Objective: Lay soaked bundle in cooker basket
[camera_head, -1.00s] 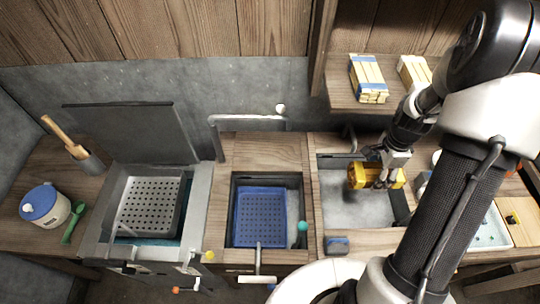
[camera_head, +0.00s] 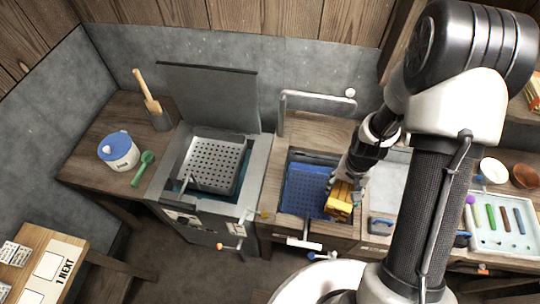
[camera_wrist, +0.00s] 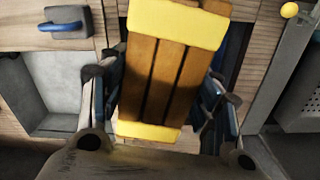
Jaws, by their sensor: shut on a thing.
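The soaked bundle, brown sticks wrapped in yellow bands, is held in my gripper (camera_head: 346,183). In the head view the bundle (camera_head: 339,203) is over the right side of the blue perforated basin. In the wrist view the bundle (camera_wrist: 165,75) fills the middle, between my two fingers, which are shut on it. The cooker basket (camera_head: 215,163), a grey perforated tray, sits in the open cooker (camera_head: 247,200) to the left, apart from the bundle. The cooker lid (camera_head: 210,95) stands raised behind it.
The blue perforated tray (camera_head: 303,187) lies in the basin beneath the bundle. A faucet-like bar (camera_head: 318,98) rises behind it. A mallet (camera_head: 148,93), a blue-lidded pot (camera_head: 118,150) and a green spoon (camera_head: 143,167) stand left of the cooker. A small yellow knob (camera_head: 265,215) is at its front right.

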